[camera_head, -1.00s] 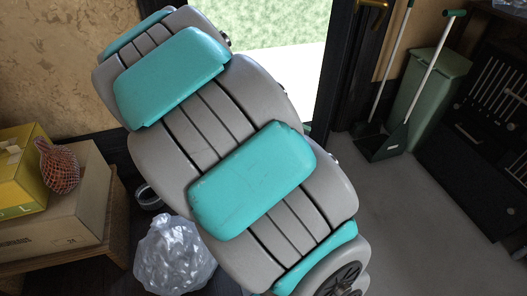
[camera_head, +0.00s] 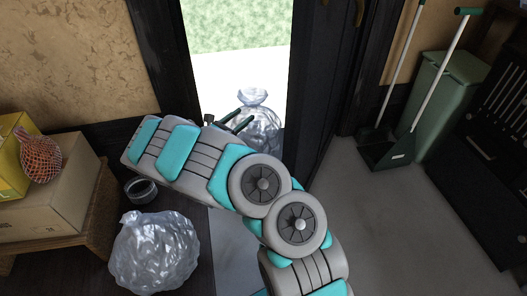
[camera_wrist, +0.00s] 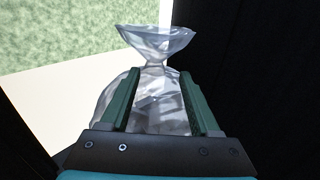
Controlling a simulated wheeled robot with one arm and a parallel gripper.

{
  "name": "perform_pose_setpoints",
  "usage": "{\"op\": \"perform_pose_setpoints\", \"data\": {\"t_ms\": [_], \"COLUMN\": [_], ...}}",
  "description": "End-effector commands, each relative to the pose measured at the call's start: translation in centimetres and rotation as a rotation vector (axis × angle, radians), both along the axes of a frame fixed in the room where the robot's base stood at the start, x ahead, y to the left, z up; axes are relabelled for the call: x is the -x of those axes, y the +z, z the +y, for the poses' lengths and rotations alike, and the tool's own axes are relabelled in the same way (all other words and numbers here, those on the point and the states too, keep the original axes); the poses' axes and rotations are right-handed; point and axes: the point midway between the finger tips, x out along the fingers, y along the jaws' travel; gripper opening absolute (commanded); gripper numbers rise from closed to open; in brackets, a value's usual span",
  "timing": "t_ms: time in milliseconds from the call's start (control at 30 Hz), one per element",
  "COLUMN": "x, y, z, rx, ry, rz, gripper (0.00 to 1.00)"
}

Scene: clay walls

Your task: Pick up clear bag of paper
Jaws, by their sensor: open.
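A clear bag (camera_head: 260,125) with a gathered neck stands in the open doorway, partly hidden by my arm. Its contents look pale and folded. It also shows in the wrist view (camera_wrist: 156,98), ahead of my gripper (camera_wrist: 157,78). My gripper is open, with one green finger on each side of the bag's middle and neck in the picture; I cannot tell whether they touch it. In the head view my gripper (camera_head: 238,119) overlaps the bag's left side. A second clear plastic bag (camera_head: 154,252) sits on the dark floor at the lower left.
A black door frame (camera_head: 316,90) stands right of the doorway bag. A cardboard box (camera_head: 55,195) and a net of onions (camera_head: 40,158) are on a wooden bench at left. A dustpan (camera_head: 388,155) and green bin (camera_head: 452,95) stand at right. The grey floor between is clear.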

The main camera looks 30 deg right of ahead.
Motion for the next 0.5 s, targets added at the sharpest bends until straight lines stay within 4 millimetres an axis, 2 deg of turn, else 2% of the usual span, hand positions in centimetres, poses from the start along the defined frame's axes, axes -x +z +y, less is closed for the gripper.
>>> {"op": "perform_pose_setpoints", "data": {"t_ms": [133,500], "x": [-0.8,-2.5], "y": [-0.9,-0.7], "z": [-0.1,-3.9], "rx": [0.006,0.007], "ry": [0.02,0.016], "rz": [0.018,0.019], "gripper": [0.63,0.63]}}
